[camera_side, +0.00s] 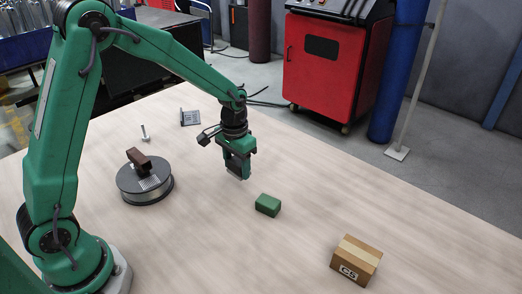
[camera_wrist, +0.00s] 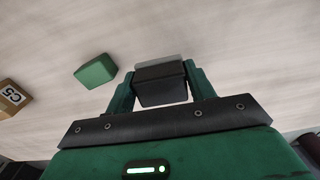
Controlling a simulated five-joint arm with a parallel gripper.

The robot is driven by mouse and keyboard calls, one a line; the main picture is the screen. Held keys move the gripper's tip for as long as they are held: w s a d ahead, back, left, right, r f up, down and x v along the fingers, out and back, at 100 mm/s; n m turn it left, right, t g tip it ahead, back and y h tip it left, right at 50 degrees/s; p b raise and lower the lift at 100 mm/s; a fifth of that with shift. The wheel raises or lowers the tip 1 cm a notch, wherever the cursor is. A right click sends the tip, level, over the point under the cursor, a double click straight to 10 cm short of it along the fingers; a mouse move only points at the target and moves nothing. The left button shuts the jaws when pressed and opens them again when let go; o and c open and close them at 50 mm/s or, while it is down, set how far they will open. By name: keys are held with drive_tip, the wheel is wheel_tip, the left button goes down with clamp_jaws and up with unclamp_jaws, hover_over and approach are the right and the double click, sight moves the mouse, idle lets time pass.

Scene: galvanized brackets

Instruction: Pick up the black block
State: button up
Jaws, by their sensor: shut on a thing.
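The black block (camera_wrist: 160,88) sits between the two green fingers of my gripper (camera_wrist: 160,78) in the wrist view, with a finger against each side. A paler grey strip shows along its far edge. In the side view my gripper (camera_side: 240,172) points down over the middle of the wooden table, left of and behind the green block. The black block is mostly hidden by the fingers there, and I cannot tell how far it is from the table top.
A green block (camera_side: 268,205) lies close to the right, and a cardboard box marked C5 (camera_side: 352,272) stands at the front right. A metal bracket (camera_side: 190,118) and a bolt (camera_side: 145,134) are behind.

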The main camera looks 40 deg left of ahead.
drive_tip(key=s+d+r, duration=0.4)
drive_tip(key=d+r, duration=0.1)
drive_tip(key=d, duration=0.2)
drive_tip(key=shift+s+d+r, duration=0.15)
drive_tip(key=shift+d, duration=0.2)
